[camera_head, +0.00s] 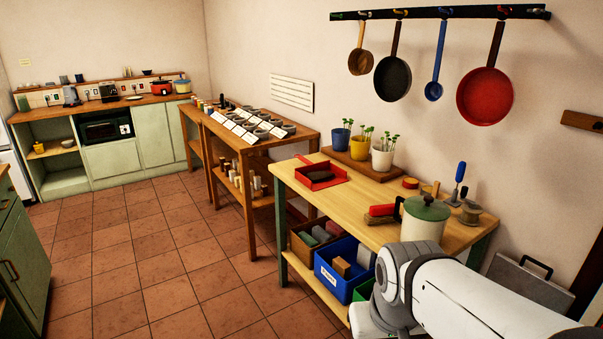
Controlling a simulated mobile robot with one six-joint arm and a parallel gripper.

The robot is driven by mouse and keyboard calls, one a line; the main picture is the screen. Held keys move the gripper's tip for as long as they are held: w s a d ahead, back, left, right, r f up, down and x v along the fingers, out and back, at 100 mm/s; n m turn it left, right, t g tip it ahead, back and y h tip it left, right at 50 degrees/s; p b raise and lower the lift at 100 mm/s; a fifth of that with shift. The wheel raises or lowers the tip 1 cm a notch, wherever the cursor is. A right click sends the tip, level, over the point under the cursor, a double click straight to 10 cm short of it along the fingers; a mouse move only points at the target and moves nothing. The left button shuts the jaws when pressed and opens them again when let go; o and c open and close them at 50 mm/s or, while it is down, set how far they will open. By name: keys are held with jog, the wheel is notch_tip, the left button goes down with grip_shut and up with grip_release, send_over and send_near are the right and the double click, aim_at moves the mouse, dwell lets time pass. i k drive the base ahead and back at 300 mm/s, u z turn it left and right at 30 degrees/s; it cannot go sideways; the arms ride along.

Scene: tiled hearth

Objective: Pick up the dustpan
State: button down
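The red dustpan (320,177) lies on the left part of the wooden workbench top (345,197). It looks like a shallow tray with a dark inside, and a short red handle points to the back left. Nothing touches it from above. My white and grey arm fills the lower right of the view, in front of the workbench. My gripper's fingers do not show, so its place relative to the dustpan cannot be seen.
A brush-like red object (382,210) and a green-lidded pot (424,219) stand right of the dustpan. Potted seedlings (383,160) stand behind it. Pans (486,86) hang above. Blue (343,284) and brown crates fill the shelf below. The tiled floor (185,270) at left is clear.

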aim_at(318, 176)
jog(key=i, duration=0.9)
jog(key=z, duration=0.05)
jog(key=k, duration=1.1)
jog(key=u, duration=0.8)
jog(key=i, duration=2.1)
jog(key=z, duration=0.4)
jog(key=i, duration=0.8)
jog(key=z, duration=0.5)
jog(key=k, duration=0.75)
jog(key=z, duration=0.2)
